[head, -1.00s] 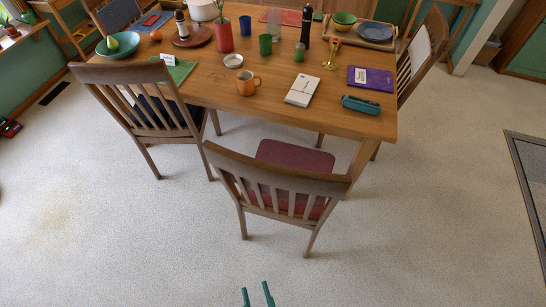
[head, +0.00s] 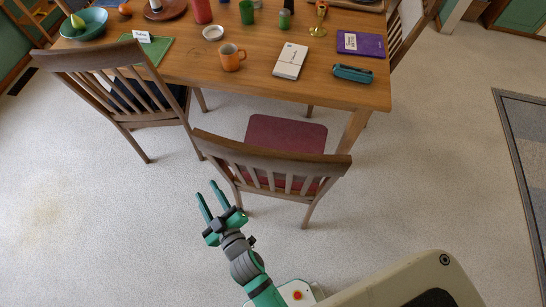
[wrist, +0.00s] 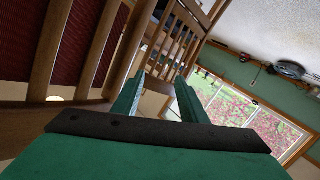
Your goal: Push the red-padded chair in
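The red-padded chair (head: 272,162) stands at the near side of the wooden table (head: 200,80), its slatted back toward me. Its red seat (head: 285,134) shows between the backrest and the table, with only its far part near the table edge. My gripper (head: 209,190) is open and empty, just left of the chair's back and apart from it in the head view. In the wrist view my gripper's fingers (wrist: 155,97) are spread. The chair's slats and red pad (wrist: 93,50) fill the left of that view, close by.
Another wooden chair (head: 120,90) with a dark seat stands at the table's left. A third chair (head: 405,35) is at the right end. The table holds an orange mug, a white box, a purple book and other things. Carpet is clear right of the red-padded chair; a grey rug (head: 530,150) lies far right.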

